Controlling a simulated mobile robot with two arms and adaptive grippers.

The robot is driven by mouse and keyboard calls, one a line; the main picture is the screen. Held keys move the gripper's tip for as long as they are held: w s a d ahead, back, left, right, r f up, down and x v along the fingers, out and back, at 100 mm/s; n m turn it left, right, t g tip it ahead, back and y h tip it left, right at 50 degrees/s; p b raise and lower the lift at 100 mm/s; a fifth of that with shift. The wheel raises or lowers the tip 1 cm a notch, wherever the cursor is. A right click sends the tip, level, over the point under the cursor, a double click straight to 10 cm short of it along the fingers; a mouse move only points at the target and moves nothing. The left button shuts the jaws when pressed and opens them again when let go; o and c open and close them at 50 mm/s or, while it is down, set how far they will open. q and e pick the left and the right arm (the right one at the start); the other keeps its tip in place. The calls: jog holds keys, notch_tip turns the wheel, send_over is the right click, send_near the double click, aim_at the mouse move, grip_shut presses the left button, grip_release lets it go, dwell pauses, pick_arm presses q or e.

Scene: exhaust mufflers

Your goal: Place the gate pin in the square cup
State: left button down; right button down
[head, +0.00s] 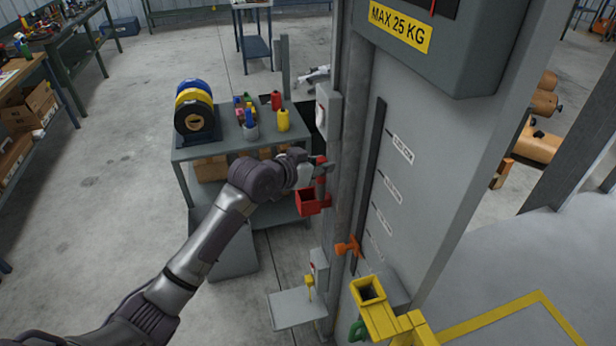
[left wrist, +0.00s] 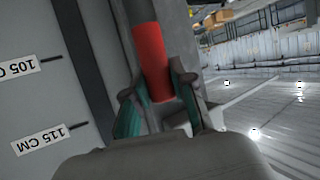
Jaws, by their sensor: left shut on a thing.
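My left gripper (head: 316,172) is beside the grey post, its arm coming in from the lower left. In the left wrist view my left gripper (left wrist: 158,112) is shut, teal finger pads on either side of a red cylindrical piece (left wrist: 152,62), which looks like the gate pin. In the head view the pin is small and partly hidden by the gripper. A red square open-topped cup (head: 307,203) is on the post just below the gripper. A yellow square open-topped holder (head: 369,291) stands lower right. My right gripper is not in view.
The grey column (head: 430,150) with a slot, height labels and an orange handle (head: 347,246) stands close on the right. A grey cart (head: 222,148) with colored reels and bottles stands behind my left arm. A small grey shelf (head: 297,308) sits below. Floor at left is clear.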

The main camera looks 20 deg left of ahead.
pick_arm(q)
jog(key=w+a+f+p, duration=0.1)
jog(key=w+a+f, duration=0.1)
jog(key=a+f, duration=0.2)
notch_tip(320, 180, down, 3)
jog(key=shift+w+r+p, duration=0.1)
jog(key=shift+w+p, duration=0.25)
jog(key=shift+p, duration=0.05)
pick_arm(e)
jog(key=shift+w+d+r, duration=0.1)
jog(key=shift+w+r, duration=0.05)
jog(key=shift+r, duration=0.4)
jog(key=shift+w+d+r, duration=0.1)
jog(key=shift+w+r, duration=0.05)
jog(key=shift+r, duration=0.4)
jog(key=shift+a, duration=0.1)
pick_arm(q)
jog(key=shift+f, duration=0.2)
jog(key=c, duration=1)
grip_release()
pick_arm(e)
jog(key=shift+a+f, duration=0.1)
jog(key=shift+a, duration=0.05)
pick_arm(q)
jog(key=shift+r, duration=0.15)
